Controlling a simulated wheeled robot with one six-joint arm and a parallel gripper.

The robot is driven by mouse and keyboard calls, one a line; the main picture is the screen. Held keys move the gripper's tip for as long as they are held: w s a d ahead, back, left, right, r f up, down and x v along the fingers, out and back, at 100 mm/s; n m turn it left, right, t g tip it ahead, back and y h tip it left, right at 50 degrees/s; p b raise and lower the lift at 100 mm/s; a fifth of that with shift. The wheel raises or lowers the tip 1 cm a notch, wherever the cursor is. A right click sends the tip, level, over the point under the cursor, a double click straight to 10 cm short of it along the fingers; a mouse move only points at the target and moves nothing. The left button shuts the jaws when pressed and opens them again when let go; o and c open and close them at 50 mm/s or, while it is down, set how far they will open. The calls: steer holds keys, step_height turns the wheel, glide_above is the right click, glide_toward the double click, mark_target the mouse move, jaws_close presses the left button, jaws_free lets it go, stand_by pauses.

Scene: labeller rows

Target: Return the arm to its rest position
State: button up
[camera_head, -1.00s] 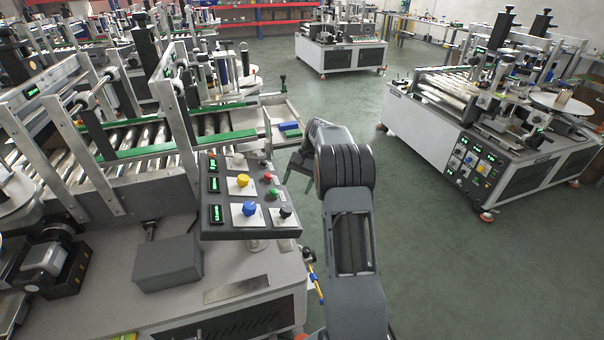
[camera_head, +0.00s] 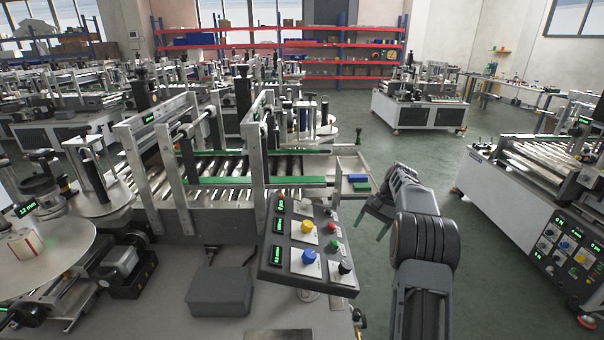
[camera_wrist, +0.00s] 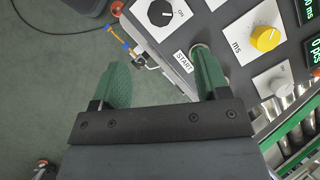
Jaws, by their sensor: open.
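My arm reaches forward at the right of the control panel in the head view, bent at the wrist. My gripper (camera_head: 374,224) hangs from its end just right of the panel, with two green fingers pointing down. In the wrist view my gripper (camera_wrist: 163,68) has its fingers wide apart with nothing between them. The right finger overlaps the edge of the control panel (camera_wrist: 226,54) by the START label; whether it touches cannot be told. The left finger is over the green floor.
The control panel (camera_head: 285,262) has yellow, blue and black knobs and red and green buttons. A labeller with a roller conveyor (camera_head: 225,168) stands behind it. A tray with a blue block (camera_head: 358,178) juts out beyond my gripper. Another labeller (camera_head: 555,190) stands right, across open floor.

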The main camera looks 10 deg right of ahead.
step_height(320, 180, down, 5)
steer(key=s+h, duration=0.2)
steer(key=s+a+r+n+t+h, duration=0.2)
steer(key=s+a+r+n+t, duration=0.1)
steer(key=s+a, duration=0.6)
steer(key=s+a+r+n+t+h, duration=0.2)
steer(key=s+a+r+n, duration=0.3)
steer(key=s, duration=0.8)
steer(key=shift+a+r+t, duration=0.5)
steer(key=shift+a+r, duration=0.45)
steer(key=shift+a, duration=1.05)
